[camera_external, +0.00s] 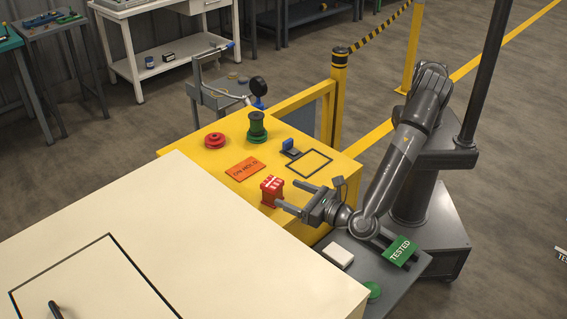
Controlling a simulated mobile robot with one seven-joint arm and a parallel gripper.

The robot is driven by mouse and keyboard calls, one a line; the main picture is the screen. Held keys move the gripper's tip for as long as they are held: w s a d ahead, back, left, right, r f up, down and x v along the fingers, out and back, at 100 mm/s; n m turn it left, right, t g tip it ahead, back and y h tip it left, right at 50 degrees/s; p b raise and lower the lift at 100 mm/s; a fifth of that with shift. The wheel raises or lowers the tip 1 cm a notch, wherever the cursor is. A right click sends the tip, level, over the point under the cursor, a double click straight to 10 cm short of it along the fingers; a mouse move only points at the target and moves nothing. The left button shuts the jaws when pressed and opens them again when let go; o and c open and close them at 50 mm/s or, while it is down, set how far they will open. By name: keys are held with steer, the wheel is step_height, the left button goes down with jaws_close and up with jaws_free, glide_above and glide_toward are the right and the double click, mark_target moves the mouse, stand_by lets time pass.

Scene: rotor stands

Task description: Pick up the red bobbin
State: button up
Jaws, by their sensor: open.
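Two red things stand on the yellow table (219,174). One is a low, round red piece with stacked rims, like a flat bobbin (215,140), near the far left edge. The other is a taller red piece with white marks (271,190), near the front; its exact shape is too small to tell. My gripper (291,195) is open and empty, its two fingers pointing left toward the taller red piece. The fingertips are close to it; I cannot tell whether they touch. The flat red bobbin is farther away, beyond the orange card.
A dark green spool (257,126), an orange card (245,168), a blue-and-grey fixture (290,149) and a black outlined square (309,163) are on the yellow table. A large cream cabinet (160,225) borders it in front. A yellow post (339,95) and rail stand behind.

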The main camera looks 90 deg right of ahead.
mark_target(280, 186)
steer(key=x, duration=0.7)
steer(key=shift+d, duration=0.25)
steer(key=shift+c, duration=0.2)
steer(key=shift+r, duration=0.1)
steer(key=c, duration=1.2)
